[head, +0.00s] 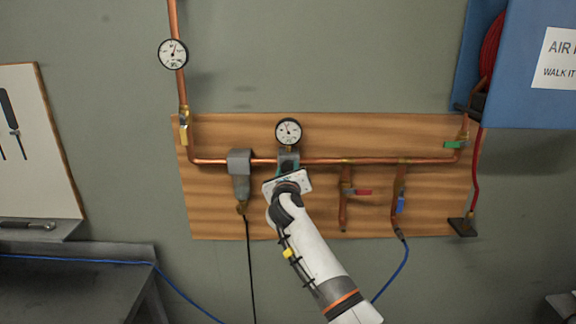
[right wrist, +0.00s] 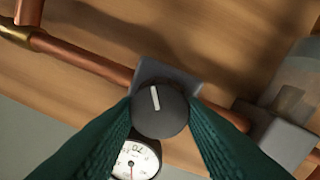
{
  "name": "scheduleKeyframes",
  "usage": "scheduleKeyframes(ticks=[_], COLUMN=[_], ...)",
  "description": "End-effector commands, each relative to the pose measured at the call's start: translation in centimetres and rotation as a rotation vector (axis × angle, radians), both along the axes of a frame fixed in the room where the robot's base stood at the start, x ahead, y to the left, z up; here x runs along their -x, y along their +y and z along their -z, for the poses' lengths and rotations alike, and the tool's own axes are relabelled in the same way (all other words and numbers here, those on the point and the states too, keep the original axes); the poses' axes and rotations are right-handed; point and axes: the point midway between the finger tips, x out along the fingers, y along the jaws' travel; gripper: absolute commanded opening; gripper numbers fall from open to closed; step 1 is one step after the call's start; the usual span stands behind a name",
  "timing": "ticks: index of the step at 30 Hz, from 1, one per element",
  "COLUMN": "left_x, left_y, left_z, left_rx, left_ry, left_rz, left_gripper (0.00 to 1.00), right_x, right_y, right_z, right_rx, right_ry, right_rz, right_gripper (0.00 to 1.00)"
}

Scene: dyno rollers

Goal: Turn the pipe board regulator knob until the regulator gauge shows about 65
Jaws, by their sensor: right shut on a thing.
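The regulator knob (right wrist: 160,112) is round and dark with a white pointer line, which in the right wrist view points up and slightly left. My right gripper (right wrist: 159,106) has its two green fingers on either side of the knob and is shut on it. In the head view the right gripper (head: 287,180) covers the knob, and only the top of the grey regulator body (head: 288,160) shows. The regulator gauge (head: 288,132) sits just above it, with a white face; its reading is too small to tell. The gauge (right wrist: 138,160) is partly cut off in the right wrist view. My left gripper is not in view.
The wooden pipe board (head: 215,215) carries a copper pipe (head: 330,161), a grey filter (head: 240,175) to the left, and red (head: 363,192) and blue (head: 400,205) valve handles to the right. Another gauge (head: 173,54) hangs higher left. A blue cabinet (head: 530,100) juts out upper right.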

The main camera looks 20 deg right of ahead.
Motion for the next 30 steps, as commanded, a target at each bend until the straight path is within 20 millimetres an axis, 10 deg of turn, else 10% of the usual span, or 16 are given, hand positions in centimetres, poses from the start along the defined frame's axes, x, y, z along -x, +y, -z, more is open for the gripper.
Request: scheduleKeyframes(ticks=[6, 7, 11, 30], left_x=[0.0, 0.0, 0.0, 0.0], left_y=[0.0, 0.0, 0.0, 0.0], left_z=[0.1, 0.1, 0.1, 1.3], left_rx=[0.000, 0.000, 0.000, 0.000], left_ry=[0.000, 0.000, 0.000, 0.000], left_rz=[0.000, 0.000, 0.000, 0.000], left_gripper=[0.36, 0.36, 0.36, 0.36], right_x=[0.0, 0.0, 0.0, 3.9], right_y=[0.0, 0.0, 0.0, 1.4], right_z=[0.1, 0.1, 0.1, 0.4], right_rx=[0.001, 0.001, 0.000, -0.003], right_ry=[0.000, 0.000, -0.001, -0.003], right_rz=[0.001, 0.001, 0.001, -0.003], right_gripper=[0.14, 0.39, 0.59, 0.59])
